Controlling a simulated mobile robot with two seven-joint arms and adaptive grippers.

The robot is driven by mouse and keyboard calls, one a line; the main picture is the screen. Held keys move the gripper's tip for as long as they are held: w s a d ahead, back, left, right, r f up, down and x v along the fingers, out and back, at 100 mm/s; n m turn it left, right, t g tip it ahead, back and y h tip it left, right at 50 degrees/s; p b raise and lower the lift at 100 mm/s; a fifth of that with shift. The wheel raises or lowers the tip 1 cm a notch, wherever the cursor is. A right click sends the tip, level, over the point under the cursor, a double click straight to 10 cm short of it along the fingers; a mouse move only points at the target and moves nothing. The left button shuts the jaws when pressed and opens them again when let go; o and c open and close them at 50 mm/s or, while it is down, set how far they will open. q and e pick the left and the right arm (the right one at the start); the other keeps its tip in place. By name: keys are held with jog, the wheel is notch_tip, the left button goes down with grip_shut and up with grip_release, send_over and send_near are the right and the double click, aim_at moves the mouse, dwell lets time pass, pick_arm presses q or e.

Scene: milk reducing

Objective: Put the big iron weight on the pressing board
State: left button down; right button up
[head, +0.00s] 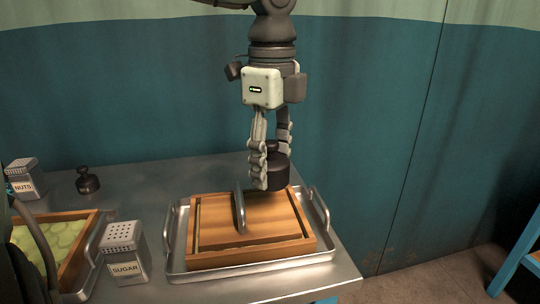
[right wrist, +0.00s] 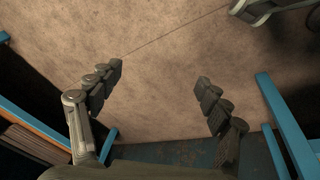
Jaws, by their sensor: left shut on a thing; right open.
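My left gripper (head: 270,178) comes down from above in the head view and is shut on the big iron weight (head: 276,176), a dark upright cylinder. The weight is over the back right part of the pressing board (head: 264,205), a wooden board with a metal handle inside a wooden frame. I cannot tell whether its underside touches the wood; the fingers hide part of it. My right gripper (right wrist: 159,76) is open and empty over bare floor in the right wrist view.
The wooden frame sits in a metal tray (head: 176,262) with side handles. A smaller dark weight (head: 87,181), a nuts shaker (head: 26,180) and a sugar shaker (head: 125,252) stand on the metal table (head: 150,180). A wooden box (head: 85,246) with green contents is at left. A wall stands behind.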

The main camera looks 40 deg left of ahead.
pick_arm(q)
jog(key=shift+f, duration=0.45)
notch_tip(320, 180, down, 2)
jog(key=shift+f+b, duration=0.1)
jog(key=shift+b, duration=0.45)
jog(key=shift+w+f+b, duration=0.1)
jog(key=shift+f+b, duration=0.55)
jog(key=shift+b, duration=0.15)
jog(key=shift+f+b, duration=0.35)
jog(key=shift+b, duration=0.05)
pick_arm(e)
notch_tip(320, 180, up, 9)
jog(key=shift+s+d, duration=0.25)
pick_arm(q)
jog(key=shift+f+b, duration=0.4)
jog(key=shift+b, duration=0.9)
pick_arm(e)
jog(key=shift+f+t, duration=0.3)
jog(key=shift+f, duration=0.95)
